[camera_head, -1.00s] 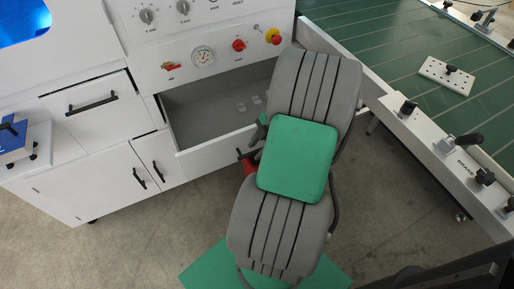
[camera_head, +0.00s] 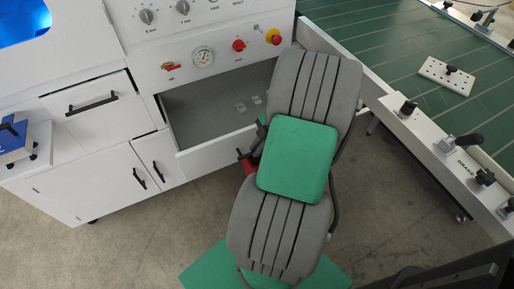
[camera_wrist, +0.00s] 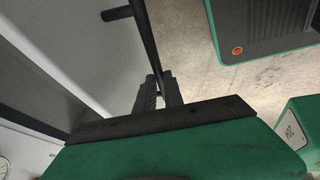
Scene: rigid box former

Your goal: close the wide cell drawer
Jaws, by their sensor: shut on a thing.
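The wide cell drawer (camera_head: 205,110) is pulled open from the white cabinet in the head view, showing its grey inside. Its white front panel (camera_head: 208,155) stands out from the cabinet, with its right part behind my arm. In the wrist view the drawer front (camera_wrist: 85,40) fills the upper left, and its black bar handle (camera_wrist: 146,38) runs down between the fingers. My gripper (camera_wrist: 158,92) is shut on this handle. In the head view my arm covers the gripper and most of the handle.
A closed drawer (camera_head: 98,107) and closed doors (camera_head: 110,180) are to the left. Control knobs and a gauge (camera_head: 203,57) sit above the open drawer. A green-topped table (camera_head: 390,45) with clamps stands at the right. Bare floor (camera_head: 150,245) lies in front of the cabinet.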

